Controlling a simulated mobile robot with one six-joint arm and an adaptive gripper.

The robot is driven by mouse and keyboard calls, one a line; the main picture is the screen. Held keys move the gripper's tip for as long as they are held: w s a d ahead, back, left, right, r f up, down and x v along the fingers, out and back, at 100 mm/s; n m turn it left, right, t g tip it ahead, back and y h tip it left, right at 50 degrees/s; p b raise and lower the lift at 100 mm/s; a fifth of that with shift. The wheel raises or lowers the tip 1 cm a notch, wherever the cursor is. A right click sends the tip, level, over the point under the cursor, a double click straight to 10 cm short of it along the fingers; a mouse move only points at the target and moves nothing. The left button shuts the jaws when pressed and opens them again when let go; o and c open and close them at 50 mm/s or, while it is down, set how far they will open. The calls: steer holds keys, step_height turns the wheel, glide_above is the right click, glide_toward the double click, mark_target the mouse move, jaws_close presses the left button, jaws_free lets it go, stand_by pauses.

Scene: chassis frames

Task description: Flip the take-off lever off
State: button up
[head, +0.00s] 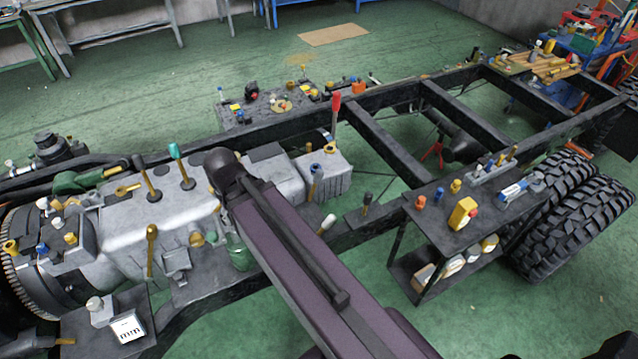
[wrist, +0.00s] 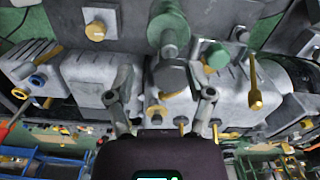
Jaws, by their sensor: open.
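A lever with a red grip (head: 336,103) stands upright by the small ribbed housing (head: 330,178) right of the grey gearbox (head: 120,225). A red part at the left edge of the wrist view (wrist: 6,128) may be the same grip. Other levers on the gearbox are a green-topped one (head: 174,152) and a yellow one (head: 151,238). No label shows which is the take-off lever. My gripper (wrist: 165,88) is open in the wrist view, its two fingers apart over the grey casings, with no lever clearly between them. In the head view my arm hides it.
Black chassis rails (head: 390,110) run to the back right. A black cart (head: 470,205) with tools and bottles stands right, beside large tyres (head: 550,225). A parts table (head: 275,110) stands behind the near rail area. Green floor (head: 230,60) is clear beyond.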

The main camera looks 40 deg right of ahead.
steer(key=shift+w+d+f, duration=0.1)
steer(key=shift+w+d, duration=0.05)
steer(key=shift+d, duration=0.1)
steer(key=c, duration=0.7)
steer(key=shift+w+d+f+m, duration=0.15)
steer(key=shift+w+d+m, duration=0.05)
steer(key=shift+w+m, duration=0.1)
jaws_close()
steer(key=w+d+f+m+y+b, duration=0.1)
steer(key=d+m, duration=0.4)
steer(key=d, duration=0.5)
steer(key=w+d+f+m+y+b, duration=0.2)
steer(key=w+d+f+m+b, duration=0.1)
steer(key=d, duration=0.8)
steer(key=w+d+f+m+y+b, duration=0.2)
steer(key=w+d+m+b, duration=0.2)
steer(key=d+m, duration=0.4)
steer(key=shift+d+f+b, duration=0.2)
steer(key=shift+d+b, duration=0.05)
steer(key=shift+d, duration=0.65)
steer(key=shift+d+f+b, duration=0.15)
steer(key=shift+d+b, duration=0.1)
steer(key=shift+d, duration=0.6)
steer(key=s+d+f+m+t+y+b, duration=0.1)
steer(key=d+m, duration=0.4)
steer(key=d, duration=0.8)
steer(key=shift+s+d+m+t+y+b, duration=0.35)
steer(key=shift+s+b, duration=0.4)
steer(key=shift+s, duration=0.25)
steer(key=shift+f, duration=0.1)
